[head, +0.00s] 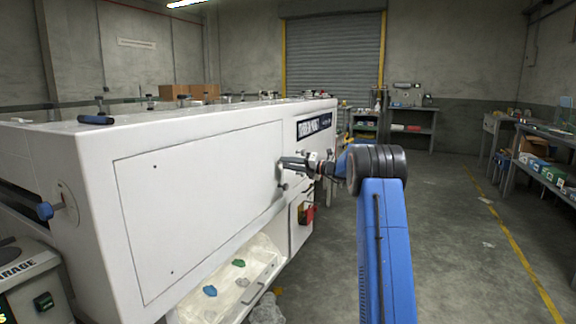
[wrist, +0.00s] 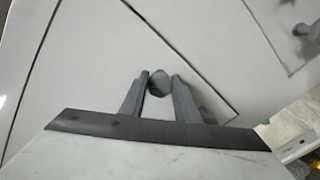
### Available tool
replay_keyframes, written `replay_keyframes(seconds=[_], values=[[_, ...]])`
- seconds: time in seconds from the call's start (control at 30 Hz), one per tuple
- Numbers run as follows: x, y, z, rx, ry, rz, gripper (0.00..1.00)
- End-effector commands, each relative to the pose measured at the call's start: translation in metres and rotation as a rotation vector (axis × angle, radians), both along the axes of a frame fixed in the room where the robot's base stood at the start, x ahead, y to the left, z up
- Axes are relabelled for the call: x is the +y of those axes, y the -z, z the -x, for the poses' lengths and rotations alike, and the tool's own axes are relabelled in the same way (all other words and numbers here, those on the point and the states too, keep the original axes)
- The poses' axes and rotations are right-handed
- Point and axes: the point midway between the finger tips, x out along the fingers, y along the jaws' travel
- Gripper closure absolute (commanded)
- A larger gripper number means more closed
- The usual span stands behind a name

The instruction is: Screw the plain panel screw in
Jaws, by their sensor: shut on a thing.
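The plain panel screw shows in the wrist view as a grey round head (wrist: 160,82) between my two fingertips. My gripper (head: 283,164) is shut on it at the right side of the white panel (head: 205,200) on the machine's long side. In the wrist view the panel (wrist: 95,70) lies behind the fingers, and its dark seam runs to a corner to the right of them. The screw's shank and its hole are hidden, so I cannot tell how deep it sits. Two small dark spots (head: 155,167) mark the panel's left side.
A grey knob (wrist: 304,30) stands out from the machine at the wrist view's upper right. Floor (head: 455,250) to the right is open.

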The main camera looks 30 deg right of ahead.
Motion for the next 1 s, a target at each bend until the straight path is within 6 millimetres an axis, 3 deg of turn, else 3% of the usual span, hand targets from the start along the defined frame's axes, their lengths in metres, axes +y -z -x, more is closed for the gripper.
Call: replay_keyframes(seconds=[0.5, 1.0], values=[[0.0000, 0.0019, 0.0000, 0.271, 0.000, -0.344, 0.94], [0.0003, 0.0020, 0.0001, 0.374, -0.001, -0.475, 0.94]])
